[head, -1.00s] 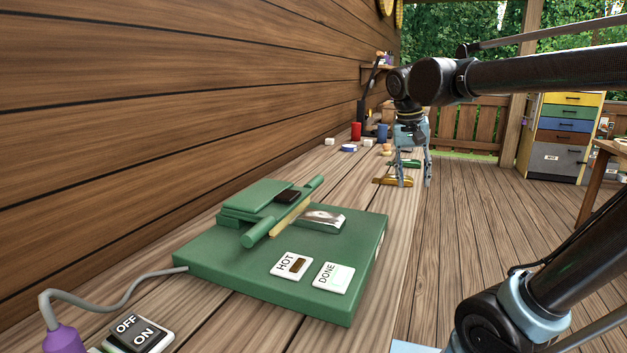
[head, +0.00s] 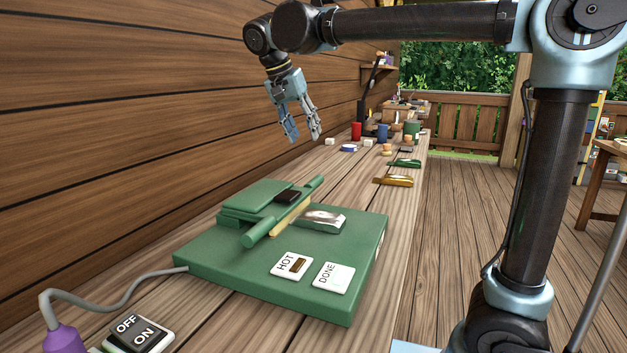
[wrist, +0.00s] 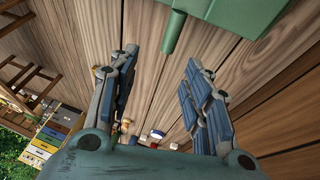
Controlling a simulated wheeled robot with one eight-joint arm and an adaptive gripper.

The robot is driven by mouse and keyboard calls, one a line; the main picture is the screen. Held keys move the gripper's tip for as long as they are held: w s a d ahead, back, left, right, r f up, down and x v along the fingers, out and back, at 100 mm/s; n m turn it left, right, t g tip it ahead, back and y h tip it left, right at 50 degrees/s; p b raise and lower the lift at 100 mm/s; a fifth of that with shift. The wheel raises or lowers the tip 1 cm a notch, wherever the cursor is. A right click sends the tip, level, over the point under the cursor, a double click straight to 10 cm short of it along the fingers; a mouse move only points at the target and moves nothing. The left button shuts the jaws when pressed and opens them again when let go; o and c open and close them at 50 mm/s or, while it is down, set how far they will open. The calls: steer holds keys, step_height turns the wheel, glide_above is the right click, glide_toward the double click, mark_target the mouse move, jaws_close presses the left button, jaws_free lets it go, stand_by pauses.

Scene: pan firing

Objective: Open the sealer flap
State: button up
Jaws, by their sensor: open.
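The green sealer (head: 225,262) sits on the wooden bench in the head view.
An OFF/ON switch (head: 138,335) and a grey cable (head: 100,280) are at the front left. A wooden wall (head: 120,110) runs along the left.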

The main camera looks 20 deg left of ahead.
mark_target(313, 179)
steer(key=x, duration=0.5)
steer(key=a+x, duration=0.1)
steer(key=x, duration=0.4)
steer(key=a+x, duration=0.1)
steer(key=x, duration=0.4)
steer(key=shift+s+f, duration=0.2)
steer(key=shift+f, duration=0.5)
jaws_close()
